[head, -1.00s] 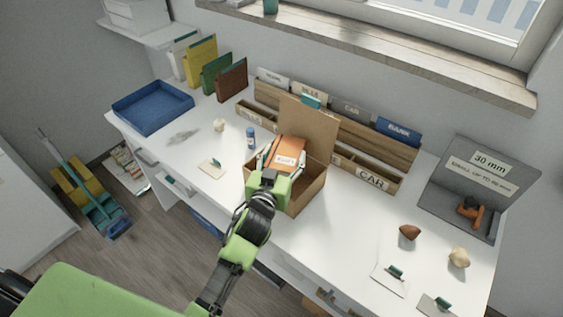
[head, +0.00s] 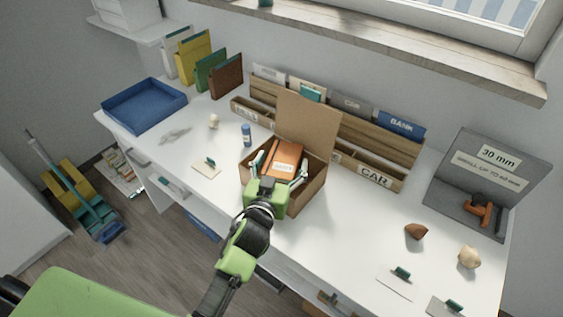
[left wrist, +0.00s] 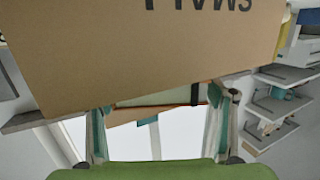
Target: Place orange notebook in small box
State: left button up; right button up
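The orange notebook (head: 286,155) with a white label is inside the open small cardboard box (head: 309,196), in the middle of the desk. I cannot tell whether it rests on the box floor. My left gripper (head: 280,163) is open, its fingers spread on both sides of the notebook over the box. In the left wrist view my gripper (left wrist: 158,128) is also wide open, and a printed cardboard flap (left wrist: 150,55) fills the upper part. The box's tall back flap (head: 308,122) stands up behind the notebook. My right gripper is not in view.
A wooden organizer (head: 380,149) with labelled folders stands behind the box. A blue tray (head: 145,105) and a blue glue stick (head: 246,135) are to the left. A grey tool case (head: 488,185) and a brown stone-like object (head: 416,231) are to the right. The front desk middle is clear.

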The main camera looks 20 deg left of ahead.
pick_arm(q)
jog(key=shift+r, duration=0.25)
jog(key=shift+s, duration=0.25)
jog(key=s+r+b, duration=0.1)
jog(key=s+r, duration=0.1)
jog(key=s, duration=0.9)
jog(key=shift+s+d, duration=0.15)
jog(key=shift+s, duration=0.05)
jog(key=shift+f, duration=0.1)
